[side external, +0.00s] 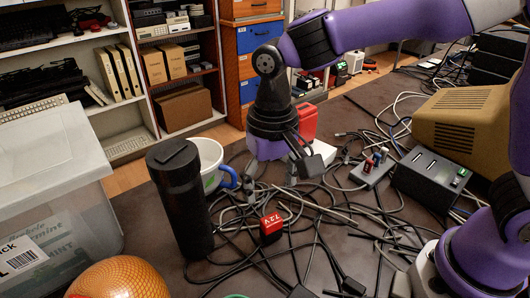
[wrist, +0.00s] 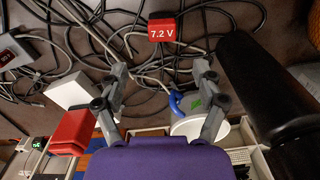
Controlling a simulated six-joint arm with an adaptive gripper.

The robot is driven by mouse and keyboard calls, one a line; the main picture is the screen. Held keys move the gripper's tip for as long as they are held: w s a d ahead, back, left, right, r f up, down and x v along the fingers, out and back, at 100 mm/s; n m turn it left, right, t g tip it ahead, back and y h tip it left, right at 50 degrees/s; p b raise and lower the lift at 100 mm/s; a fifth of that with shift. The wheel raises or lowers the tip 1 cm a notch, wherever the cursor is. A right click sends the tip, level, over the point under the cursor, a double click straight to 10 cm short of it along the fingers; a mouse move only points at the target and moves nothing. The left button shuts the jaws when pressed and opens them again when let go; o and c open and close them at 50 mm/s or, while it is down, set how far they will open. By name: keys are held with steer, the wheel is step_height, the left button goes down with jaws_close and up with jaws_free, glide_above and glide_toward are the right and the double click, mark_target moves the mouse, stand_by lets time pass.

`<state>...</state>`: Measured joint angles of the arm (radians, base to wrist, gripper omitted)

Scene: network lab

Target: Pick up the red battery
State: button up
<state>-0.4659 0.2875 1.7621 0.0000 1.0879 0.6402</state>
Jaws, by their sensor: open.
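The red battery (side external: 271,226), marked 7.2 V, lies on the brown table among tangled cables. In the wrist view it (wrist: 162,30) shows at the top middle, beyond and roughly between the fingertips. My gripper (side external: 270,181) points down above the table, slightly behind the battery in the side view. Its two grey fingers are spread and empty in the wrist view (wrist: 160,70). The fingers do not touch the battery.
A tall black cylinder (side external: 181,200) and a white mug with a blue handle (side external: 209,158) stand left of the battery. A larger red box (side external: 307,121) and a white block (wrist: 70,90) stand behind. Cables cover much of the table; a dark ported box (side external: 430,180) is at right.

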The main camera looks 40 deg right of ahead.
mark_target(271, 219)
step_height(271, 219, down, 5)
steer(key=shift+r, duration=0.1)
steer(key=f, duration=0.5)
steer(key=shift+s+a+f, duration=0.2)
steer(key=shift+s+a, duration=0.05)
steer(key=shift+s, duration=0.15)
steer(key=shift+c, duration=0.4)
jaws_close()
